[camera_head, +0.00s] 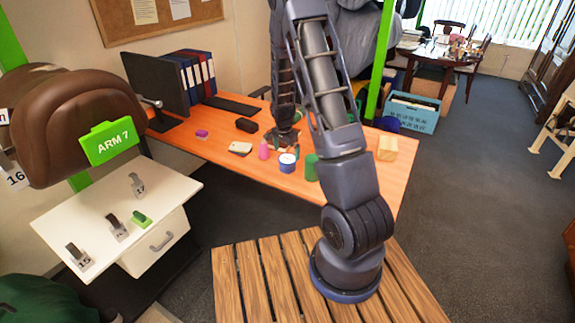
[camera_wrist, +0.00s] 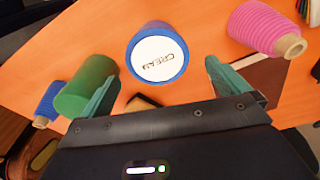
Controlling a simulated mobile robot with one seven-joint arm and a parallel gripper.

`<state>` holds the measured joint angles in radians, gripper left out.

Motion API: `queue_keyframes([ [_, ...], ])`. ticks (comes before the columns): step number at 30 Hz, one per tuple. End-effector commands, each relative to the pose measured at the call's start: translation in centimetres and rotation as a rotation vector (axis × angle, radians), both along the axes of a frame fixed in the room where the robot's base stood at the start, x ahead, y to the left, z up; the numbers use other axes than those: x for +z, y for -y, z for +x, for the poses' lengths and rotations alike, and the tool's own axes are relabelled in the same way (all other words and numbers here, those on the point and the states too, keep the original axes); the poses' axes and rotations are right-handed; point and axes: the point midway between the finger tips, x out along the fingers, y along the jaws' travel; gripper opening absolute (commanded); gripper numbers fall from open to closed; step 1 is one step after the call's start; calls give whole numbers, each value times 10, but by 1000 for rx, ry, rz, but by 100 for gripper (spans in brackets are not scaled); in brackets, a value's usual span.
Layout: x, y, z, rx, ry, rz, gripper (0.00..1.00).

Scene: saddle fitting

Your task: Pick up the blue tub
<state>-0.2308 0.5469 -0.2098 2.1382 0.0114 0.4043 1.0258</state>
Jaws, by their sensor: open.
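The blue tub (camera_head: 287,162) stands on the orange desk (camera_head: 227,158) near its front edge. In the wrist view the blue tub (camera_wrist: 133,55) shows from above, with a white lid marked CREAM. My gripper (camera_wrist: 163,88) is open, with its two teal fingers apart and nothing between them. The tub lies beyond the fingertips in the wrist view, roughly centred between them, and the gripper is not closed around it. In the head view my gripper (camera_head: 284,143) is just behind the tub and partly hard to make out.
A green cylinder (camera_head: 311,167) stands right of the tub and appears by the left finger in the wrist view (camera_wrist: 85,87). A pink spool (camera_head: 263,150) stands left of the tub. A wooden block (camera_head: 387,148) and dark box (camera_head: 246,125) are farther off.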

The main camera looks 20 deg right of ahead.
Motion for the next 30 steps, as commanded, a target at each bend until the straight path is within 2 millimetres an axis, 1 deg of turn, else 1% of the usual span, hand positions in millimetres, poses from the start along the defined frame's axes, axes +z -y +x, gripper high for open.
queue_keyframes([
  [5,-10,1,-1,0,-2,0,100],
  [12,-41,4,-1,-1,-2,0,100],
  [15,-50,5,-1,-1,-2,0,100],
  [23,-53,5,0,0,0,0,100],
  [26,-53,5,0,0,0,0,82],
  [27,-53,5,0,0,0,0,74],
  [29,-53,5,0,0,0,0,63],
  [30,-52,5,0,0,0,0,55],
])
